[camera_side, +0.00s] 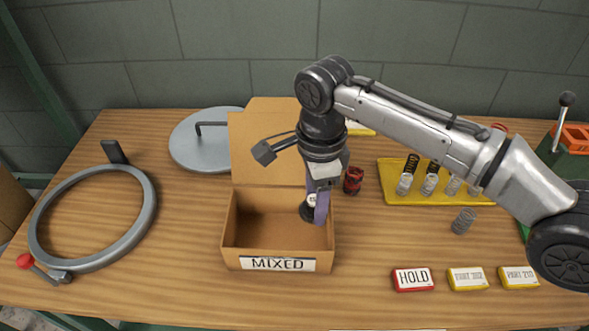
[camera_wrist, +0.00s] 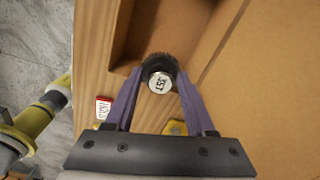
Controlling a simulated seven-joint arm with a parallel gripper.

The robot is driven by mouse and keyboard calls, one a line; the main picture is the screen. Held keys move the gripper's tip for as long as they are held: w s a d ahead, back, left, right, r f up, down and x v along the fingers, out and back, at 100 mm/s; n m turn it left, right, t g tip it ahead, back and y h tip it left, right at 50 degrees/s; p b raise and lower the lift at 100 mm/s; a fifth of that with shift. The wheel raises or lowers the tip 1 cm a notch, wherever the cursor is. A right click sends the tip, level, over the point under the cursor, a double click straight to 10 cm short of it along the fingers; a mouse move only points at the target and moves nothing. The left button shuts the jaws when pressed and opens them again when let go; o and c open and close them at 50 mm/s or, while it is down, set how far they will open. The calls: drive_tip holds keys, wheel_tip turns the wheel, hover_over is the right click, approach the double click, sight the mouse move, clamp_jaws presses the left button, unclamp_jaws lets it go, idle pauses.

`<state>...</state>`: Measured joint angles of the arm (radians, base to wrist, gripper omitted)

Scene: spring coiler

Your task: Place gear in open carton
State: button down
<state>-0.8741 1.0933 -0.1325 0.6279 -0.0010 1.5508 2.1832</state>
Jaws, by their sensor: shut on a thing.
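The open carton (camera_side: 233,229) stands on the wooden table with its lid flap raised at the back and a "MIXED" label on its front. My gripper (camera_side: 316,208) points down at the carton's right side, its purple fingers shut on the gear (camera_side: 308,210). In the wrist view the gear (camera_wrist: 160,73) is dark and toothed with a pale, marked round end, held between the fingertips of my gripper (camera_wrist: 161,85). The carton's wall and brown interior (camera_wrist: 190,28) lie behind it. I cannot tell the exact height of the gear over the carton floor.
A grey ring (camera_side: 150,190) and a round grey plate (camera_side: 190,155) lie to the left. A red HOLD block (camera_side: 413,280) and two yellow blocks sit in front.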

sight(313, 239)
wheel_tip(313, 239, down, 9)
drive_tip(key=shift+r, duration=0.1)
idle(0.3)
drive_tip(key=shift+c, duration=1.2)
unclamp_jaws()
drive_tip(key=shift+f, duration=0.2)
drive_tip(key=shift+r, duration=0.1)
wheel_tip(313, 239, up, 11)
drive_tip(key=shift+r, duration=0.55)
drive_tip(key=shift+d+r, duration=0.1)
